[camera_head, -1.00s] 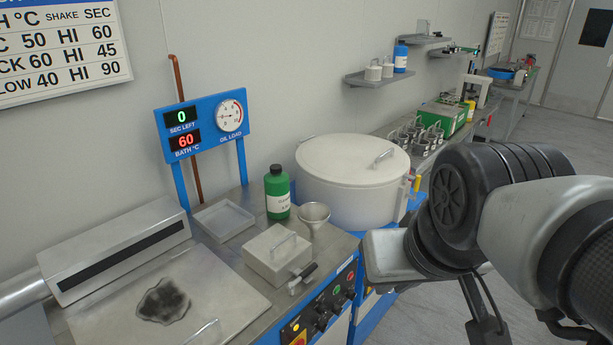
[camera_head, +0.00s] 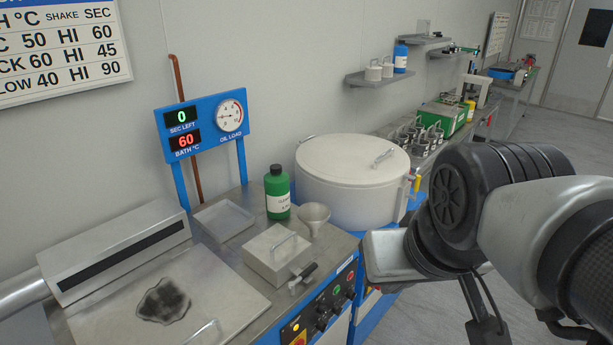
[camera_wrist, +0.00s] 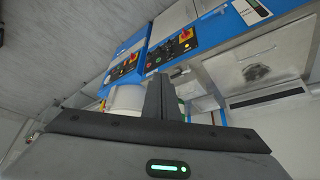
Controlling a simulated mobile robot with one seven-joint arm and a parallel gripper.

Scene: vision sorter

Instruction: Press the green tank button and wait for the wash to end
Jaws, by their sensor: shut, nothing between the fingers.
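The blue front panel (camera_head: 325,305) below the bench edge carries a green button (camera_head: 337,289), a red button (camera_head: 350,277) and dark knobs. The white round tank (camera_head: 352,185) has its lid on. The display board (camera_head: 205,125) reads 0 seconds left and bath 60 °C. My gripper (camera_wrist: 161,88) is shut and empty in the wrist view, with the blue control panels beyond it, apart from them. In the head view my arm is right of the panel, and its fingertips cannot be made out.
A lidded metal box (camera_head: 277,255), a green bottle (camera_head: 277,193), a funnel (camera_head: 314,218) and a shallow tray (camera_head: 223,220) stand on the bench. A dark stain lies on the left plate (camera_head: 225,290). Floor is open at the right.

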